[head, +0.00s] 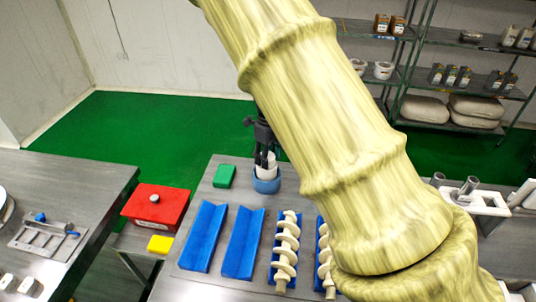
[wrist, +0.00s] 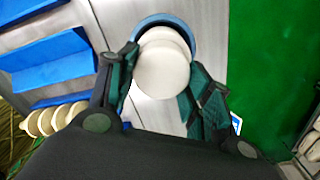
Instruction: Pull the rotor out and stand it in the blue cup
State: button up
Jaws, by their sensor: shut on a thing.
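The rotor is a white, rounded piece (head: 267,171), held upright at the blue cup (head: 267,185) on the grey table. My gripper (head: 264,158) is shut on it from above. In the wrist view the rotor's pale round end (wrist: 161,68) sits between the two dark fingers. The blue cup's rim (wrist: 165,20) curves around its far side. The rotor's lower end is hidden by the cup, so I cannot tell whether it touches the bottom.
A green block (head: 225,176) lies left of the cup. Two empty blue troughs (head: 204,236) and white augers (head: 286,244) in blue holders lie nearer. A red box (head: 156,206) and yellow block (head: 160,244) stand at left. My arm hides the table's right part.

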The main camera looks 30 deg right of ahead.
jog(key=shift+f+b, duration=0.8)
jog(key=shift+f, duration=1.15)
jog(key=o, duration=1.3)
jog(key=shift+o, duration=0.6)
jog(key=shift+o, duration=0.6)
jog(key=shift+r, duration=0.1)
jog(key=shift+r+p, duration=2.8)
jog(key=shift+r, duration=0.9)
